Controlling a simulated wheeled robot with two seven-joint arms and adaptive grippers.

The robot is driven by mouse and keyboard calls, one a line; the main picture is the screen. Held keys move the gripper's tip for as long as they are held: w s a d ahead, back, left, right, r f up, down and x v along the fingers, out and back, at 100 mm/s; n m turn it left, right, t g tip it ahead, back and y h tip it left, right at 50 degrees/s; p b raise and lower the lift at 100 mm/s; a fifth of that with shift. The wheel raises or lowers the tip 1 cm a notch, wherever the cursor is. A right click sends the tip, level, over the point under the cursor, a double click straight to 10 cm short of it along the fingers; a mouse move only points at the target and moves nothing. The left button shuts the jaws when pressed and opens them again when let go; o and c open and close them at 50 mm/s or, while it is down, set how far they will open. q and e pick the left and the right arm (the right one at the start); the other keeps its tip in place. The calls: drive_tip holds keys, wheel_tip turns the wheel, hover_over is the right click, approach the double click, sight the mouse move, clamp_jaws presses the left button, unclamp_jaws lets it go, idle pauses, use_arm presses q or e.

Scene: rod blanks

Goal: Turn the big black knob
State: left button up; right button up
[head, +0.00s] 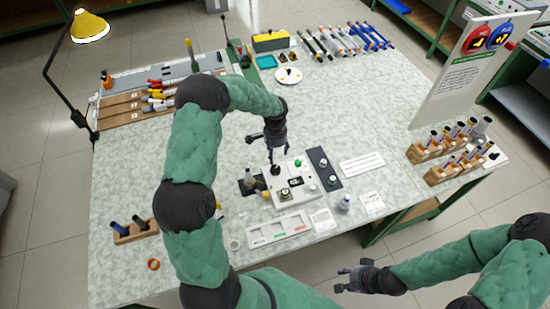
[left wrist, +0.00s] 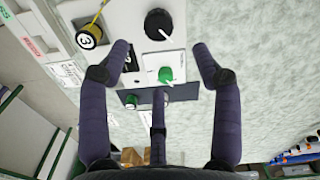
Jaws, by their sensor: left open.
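The big black knob (head: 275,170) stands on the far left part of a white control box (head: 309,193) on the table. In the left wrist view the black knob (left wrist: 158,24) is at the top, beyond the fingertips. A smaller green knob (left wrist: 165,74) shows between the fingers; it is also in the head view (head: 298,163). My left gripper (head: 274,153) points down just above the black knob, fingers spread and empty. In the left wrist view my left gripper (left wrist: 162,60) is clearly open. My right gripper (head: 346,280) is at the front, off the table, with its fingers apart and empty.
A dark panel with knobs (head: 321,160) lies right of the box. A white labelled tray (head: 278,230) is in front. A small bottle (head: 344,203) stands nearby. Wooden racks of rods (head: 455,165) are at the right edge.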

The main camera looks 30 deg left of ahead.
sight(275, 169)
use_arm(q)
wheel_tip(275, 169, down, 11)
drive_tip(key=shift+s+d+r+b, duration=0.1)
drive_tip(key=shift+r+b, duration=0.1)
drive_tip(key=shift+b, duration=0.35)
drive_tip(key=c, duration=1.1)
